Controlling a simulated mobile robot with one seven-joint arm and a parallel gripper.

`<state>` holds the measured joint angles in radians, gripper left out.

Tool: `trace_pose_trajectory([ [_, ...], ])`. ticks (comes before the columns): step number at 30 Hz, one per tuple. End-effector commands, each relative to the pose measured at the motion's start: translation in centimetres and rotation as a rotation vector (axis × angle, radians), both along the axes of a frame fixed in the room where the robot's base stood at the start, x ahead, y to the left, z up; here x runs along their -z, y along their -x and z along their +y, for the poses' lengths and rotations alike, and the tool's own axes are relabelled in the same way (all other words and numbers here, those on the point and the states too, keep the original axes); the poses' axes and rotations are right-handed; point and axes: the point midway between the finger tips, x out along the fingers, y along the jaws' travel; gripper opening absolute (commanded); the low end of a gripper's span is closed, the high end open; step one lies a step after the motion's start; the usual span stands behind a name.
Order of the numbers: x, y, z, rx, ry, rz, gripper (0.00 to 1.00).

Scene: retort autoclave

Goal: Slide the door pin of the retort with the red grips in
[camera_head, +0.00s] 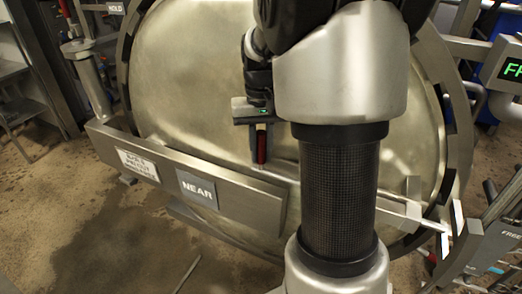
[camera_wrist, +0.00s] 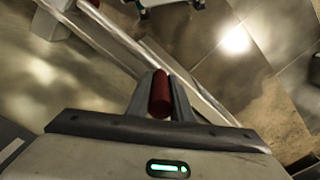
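The big round metal retort door (camera_head: 200,75) fills the middle of the head view. A dark red grip (camera_head: 261,147) stands upright just above the metal bar on the door's front. My gripper (camera_head: 261,155) points down over it, with its fingers on either side. In the wrist view the red grip (camera_wrist: 160,95) sits between the two fingers of my gripper (camera_wrist: 161,88), which look closed against it. A pale metal rod (camera_head: 400,208), seemingly the door pin, runs along the bar toward the right. The joint between grip and rod is hidden.
A thick bar with a NEAR plate (camera_head: 197,190) crosses the door's lower left. A frame with a green display (camera_head: 511,69) stands at the right. Another bit of red (camera_wrist: 93,3) shows at the wrist view's top edge. Bare wet floor (camera_head: 100,240) lies at the lower left.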

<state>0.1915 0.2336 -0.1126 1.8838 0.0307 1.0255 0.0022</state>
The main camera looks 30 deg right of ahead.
Motion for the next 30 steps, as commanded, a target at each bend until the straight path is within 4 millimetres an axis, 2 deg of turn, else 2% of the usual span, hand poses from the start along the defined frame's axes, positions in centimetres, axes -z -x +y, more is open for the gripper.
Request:
trace_pose_trajectory([
  [1, 0.0, 0.0, 0.0, 0.0, 0.0, 0.0, 0.04],
  [2, 0.0, 0.0, 0.0, 0.0, 0.0, 0.0, 0.0],
  [8, 0.0, 0.1, -0.1, 0.001, 0.0, 0.0, 0.0],
  [11, 0.0, 1.2, -1.0, 0.003, 0.001, 0.001, 0.0],
  [16, 0.0, 4.4, -3.5, 0.006, 0.001, 0.001, 0.0],
  [20, 0.0, 6.1, -4.8, 0.005, 0.0, 0.002, 0.0],
  [30, 0.0, 6.8, -5.4, 0.002, 0.002, 0.004, 0.0],
])
